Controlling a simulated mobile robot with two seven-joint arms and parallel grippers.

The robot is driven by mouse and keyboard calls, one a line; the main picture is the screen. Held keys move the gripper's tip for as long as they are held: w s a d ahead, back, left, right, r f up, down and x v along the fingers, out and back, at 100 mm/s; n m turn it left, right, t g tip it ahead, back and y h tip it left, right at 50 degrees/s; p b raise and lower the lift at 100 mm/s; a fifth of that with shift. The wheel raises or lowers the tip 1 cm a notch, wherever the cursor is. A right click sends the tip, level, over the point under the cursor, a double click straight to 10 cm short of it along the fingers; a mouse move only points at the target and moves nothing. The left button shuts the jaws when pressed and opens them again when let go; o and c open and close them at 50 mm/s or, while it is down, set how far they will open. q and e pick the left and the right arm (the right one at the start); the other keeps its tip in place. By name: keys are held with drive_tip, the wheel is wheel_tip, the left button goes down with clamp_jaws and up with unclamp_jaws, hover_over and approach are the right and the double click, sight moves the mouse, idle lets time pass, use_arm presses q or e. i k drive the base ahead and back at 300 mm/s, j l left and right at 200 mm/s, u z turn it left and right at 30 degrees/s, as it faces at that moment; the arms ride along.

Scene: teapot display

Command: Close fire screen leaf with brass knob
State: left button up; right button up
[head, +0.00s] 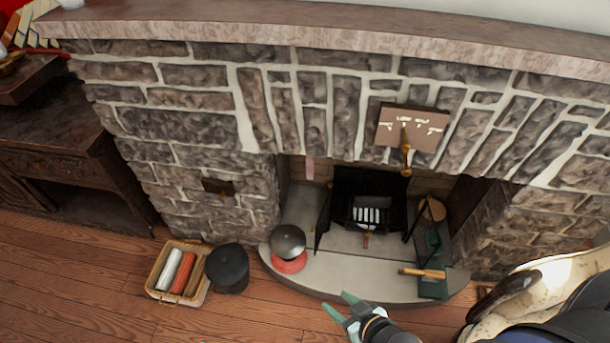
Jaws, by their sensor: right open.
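The fire screen stands in the fireplace opening in front of the black grate (368,198). Its narrow dark left leaf (322,226) is swung out towards the room, seen nearly edge-on. A thin dark frame on the right (415,218) also angles outward and looks like the other leaf. A tiny yellowish spot beside the left leaf may be the brass knob; it is too small to be sure. My right gripper (338,304) has teal fingers, spread and empty, at the bottom centre in front of the hearth, apart from the screen. My left gripper is out of view.
A silver-domed red pot (289,262) stands on the hearth (340,275) left of the left leaf. A green stand (433,282) with a wooden-handled tool is at right. A basket of rolls (160,294) and a black pot (228,268) stand on the floor at left.

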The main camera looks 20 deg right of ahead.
sight(319, 227)
drive_tip(key=j+z, duration=0.15)
drive_tip(key=z, duration=0.8)
drive_tip(key=j+z, duration=0.8)
drive_tip(key=j, duration=0.45)
drive_tip(key=k+j+z, duration=0.1)
drive_tip(key=j, duration=0.35)
drive_tip(key=k+j, duration=0.1)
drive_tip(key=j, duration=0.35)
drive_tip(key=z, duration=0.05)
